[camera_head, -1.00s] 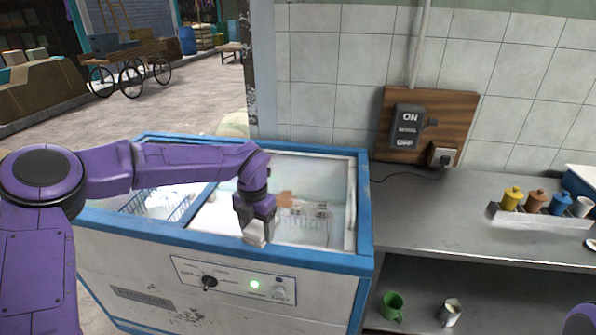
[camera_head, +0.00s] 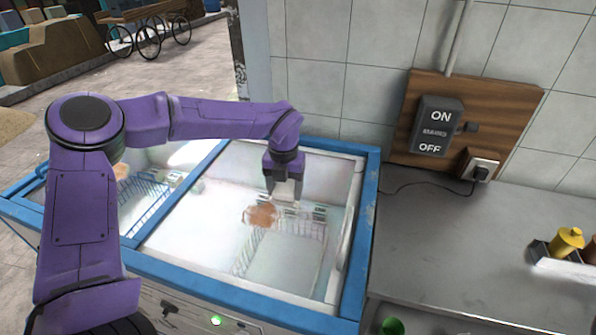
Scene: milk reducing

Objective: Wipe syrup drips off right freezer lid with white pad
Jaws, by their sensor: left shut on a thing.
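The chest freezer's right lid (camera_head: 190,235) is clear glass inside a blue frame, with wire baskets showing beneath it. A brown-orange patch (camera_head: 261,215) shows at the middle of this lid; I cannot tell whether it is syrup on the glass or something under it. My left gripper (camera_head: 284,200) points down over the lid, just behind and right of the patch. It is shut on the white pad, which barely stands out from the pale lid; I cannot tell whether the pad touches the glass. My right gripper is out of view.
A switch box (camera_head: 437,127) and a plugged socket (camera_head: 480,171) are on a wall board behind. A green cup (camera_head: 392,326) is below.

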